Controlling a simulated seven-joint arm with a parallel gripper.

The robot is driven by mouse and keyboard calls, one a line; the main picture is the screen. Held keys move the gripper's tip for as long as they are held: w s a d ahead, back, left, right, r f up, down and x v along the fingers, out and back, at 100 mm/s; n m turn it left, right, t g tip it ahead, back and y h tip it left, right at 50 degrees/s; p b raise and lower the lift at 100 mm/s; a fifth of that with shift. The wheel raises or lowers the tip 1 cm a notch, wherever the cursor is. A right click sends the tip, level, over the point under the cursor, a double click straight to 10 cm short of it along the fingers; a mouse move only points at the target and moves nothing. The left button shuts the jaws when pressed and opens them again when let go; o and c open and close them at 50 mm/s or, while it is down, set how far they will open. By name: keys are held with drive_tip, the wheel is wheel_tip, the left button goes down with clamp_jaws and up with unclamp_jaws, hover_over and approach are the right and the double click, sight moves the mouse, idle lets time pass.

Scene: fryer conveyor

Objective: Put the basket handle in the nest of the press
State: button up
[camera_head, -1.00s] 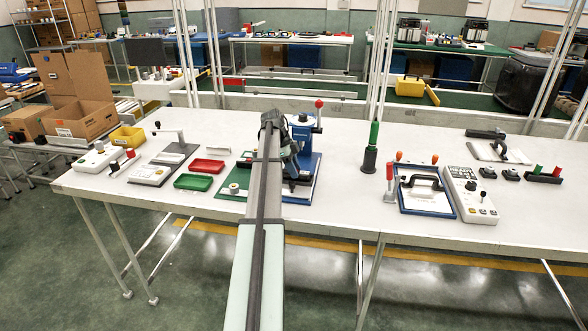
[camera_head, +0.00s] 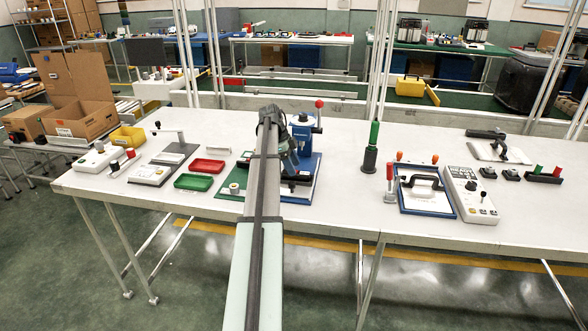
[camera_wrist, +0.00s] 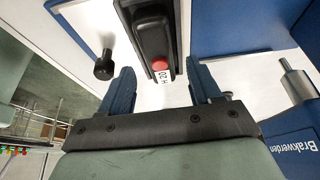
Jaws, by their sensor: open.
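The blue press (camera_head: 303,133) with a red-knobbed lever stands on a blue-edged base behind my arm. In the wrist view a black handle (camera_wrist: 154,35) with a red end (camera_wrist: 160,65) and an "H 20" label lies over a white plate, between dark side edges. Its far end is cut off, so I cannot tell how fully it sits in the nest. A dark part also shows on the press base in the head view (camera_head: 296,188). My gripper (camera_wrist: 160,82) is open; its two blue fingers stand apart either side of the handle's near end, not touching it.
Green (camera_head: 194,182) and red (camera_head: 207,166) trays lie left of the press. The table right of the press is clear up to a green-topped post (camera_head: 371,148).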

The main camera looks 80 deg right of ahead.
drive_tip(key=v, duration=1)
drive_tip(key=shift+w, duration=0.1)
drive_tip(key=shift+c, duration=0.3)
idle(0.6)
